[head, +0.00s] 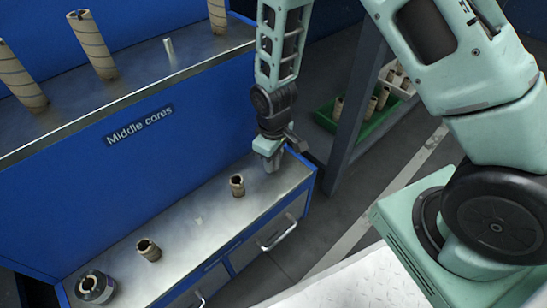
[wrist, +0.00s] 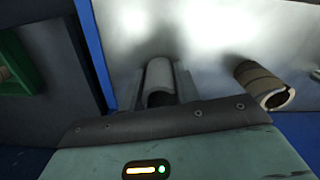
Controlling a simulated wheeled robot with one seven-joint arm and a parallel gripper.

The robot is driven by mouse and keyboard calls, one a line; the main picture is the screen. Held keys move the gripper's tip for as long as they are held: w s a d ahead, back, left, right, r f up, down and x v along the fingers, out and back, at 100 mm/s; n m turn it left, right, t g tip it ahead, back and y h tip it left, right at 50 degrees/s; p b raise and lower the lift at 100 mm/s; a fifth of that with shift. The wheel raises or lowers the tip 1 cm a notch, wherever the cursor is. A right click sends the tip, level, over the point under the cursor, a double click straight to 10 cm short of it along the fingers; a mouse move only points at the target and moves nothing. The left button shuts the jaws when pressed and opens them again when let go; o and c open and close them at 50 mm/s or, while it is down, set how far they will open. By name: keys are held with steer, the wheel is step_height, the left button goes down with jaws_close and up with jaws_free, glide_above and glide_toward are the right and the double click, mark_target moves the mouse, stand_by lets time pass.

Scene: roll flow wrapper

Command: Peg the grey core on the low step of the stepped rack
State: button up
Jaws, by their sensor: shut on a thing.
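My gripper (head: 273,160) is over the right end of the metal low step (head: 190,245) of the blue stepped rack (head: 150,150). In the wrist view it is shut on the grey core (wrist: 159,76), a pale tube between its two fingers. In the head view the core is hard to tell from the fingers. The core is close to the step's surface; whether it touches the step or sits around a peg is hidden. A brown core (head: 237,186) stands left of my gripper, apart from it, and also shows in the wrist view (wrist: 262,85).
The low step also carries another brown core (head: 149,250), a dark-and-silver roll (head: 96,287) and a small pale stub (head: 199,220). The upper step, labelled "Middle cores", has tall brown cores (head: 92,45) and a bare peg (head: 169,48). A dark post (head: 355,95) and green bin (head: 375,122) stand right.

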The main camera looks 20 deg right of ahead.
steer(key=shift+f, duration=0.1)
stand_by(0.3)
steer(key=o, duration=1.6)
step_height(320, 180, up, 8)
steer(key=p, duration=0.8)
